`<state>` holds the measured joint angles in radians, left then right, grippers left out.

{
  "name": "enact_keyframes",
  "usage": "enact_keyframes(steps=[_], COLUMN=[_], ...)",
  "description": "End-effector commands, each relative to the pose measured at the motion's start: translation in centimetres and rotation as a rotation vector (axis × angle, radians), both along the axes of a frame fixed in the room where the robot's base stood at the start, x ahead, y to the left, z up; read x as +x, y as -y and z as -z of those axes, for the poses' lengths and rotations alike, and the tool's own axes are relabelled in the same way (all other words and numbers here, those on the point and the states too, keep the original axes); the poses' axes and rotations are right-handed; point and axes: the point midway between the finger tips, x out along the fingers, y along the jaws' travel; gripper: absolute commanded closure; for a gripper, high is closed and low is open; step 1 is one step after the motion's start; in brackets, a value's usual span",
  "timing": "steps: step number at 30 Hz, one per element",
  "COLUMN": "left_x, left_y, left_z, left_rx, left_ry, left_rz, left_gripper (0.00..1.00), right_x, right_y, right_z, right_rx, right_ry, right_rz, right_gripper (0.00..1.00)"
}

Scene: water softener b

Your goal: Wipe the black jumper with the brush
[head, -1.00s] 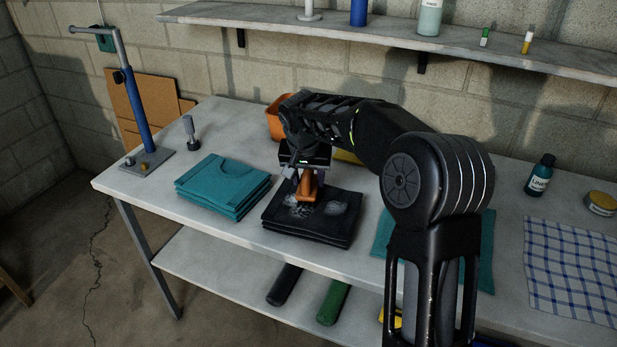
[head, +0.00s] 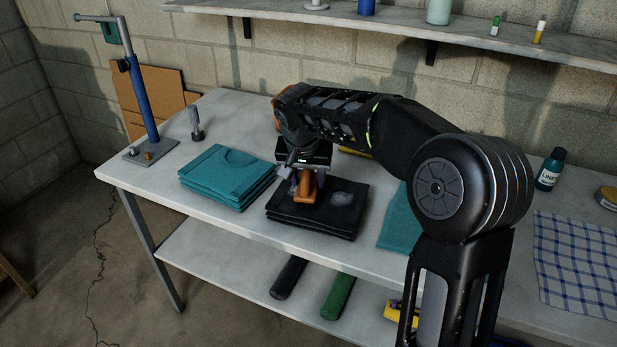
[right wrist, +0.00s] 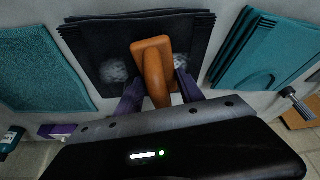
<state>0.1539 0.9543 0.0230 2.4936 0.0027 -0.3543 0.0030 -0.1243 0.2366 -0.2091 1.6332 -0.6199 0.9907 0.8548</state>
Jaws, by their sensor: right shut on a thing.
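The black jumper (head: 328,219) lies folded on the workbench, centre of the head view. My right gripper (head: 301,186) is shut on the orange-brown brush (head: 305,190) and holds it over the left part of the jumper. In the right wrist view the brush (right wrist: 152,68) sits between purple fingers (right wrist: 159,92) above the black cloth (right wrist: 112,35). A pale dusty patch (right wrist: 113,72) shows on one side of the brush and another (right wrist: 187,68) on the other. In the head view only the right patch (head: 342,199) shows clearly. Whether bristles touch the cloth is hidden. My left gripper is out of view.
A folded teal stack (head: 228,178) lies left of the jumper and a teal cloth (head: 398,229) right of it. A checked cloth (head: 577,262) and dark bottle (head: 550,169) are at the right. A blue post stand (head: 143,105) stands at the bench's left end.

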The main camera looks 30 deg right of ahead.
Motion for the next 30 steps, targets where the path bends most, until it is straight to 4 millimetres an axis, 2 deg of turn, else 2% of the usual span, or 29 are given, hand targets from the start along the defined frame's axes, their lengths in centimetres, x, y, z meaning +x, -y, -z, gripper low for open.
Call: enact_keyframes(steps=[7,14,23,30], left_x=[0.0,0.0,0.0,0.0], left_y=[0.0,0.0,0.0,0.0], left_z=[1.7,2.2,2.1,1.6], left_rx=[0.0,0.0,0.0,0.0], left_ry=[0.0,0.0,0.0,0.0], left_rz=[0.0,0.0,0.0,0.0], left_gripper=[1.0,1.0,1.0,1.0], right_x=[-1.4,-2.2,-2.2,-1.1], right_y=[-1.9,-2.8,-2.8,-3.7], right_z=[0.4,0.4,0.4,0.2], right_rx=[0.0,-0.001,0.0,0.0], right_ry=[0.002,0.0,-0.003,-0.004], right_rz=[-0.005,-0.002,-0.001,-0.002], right_gripper=[0.93,0.93,0.93,0.93])
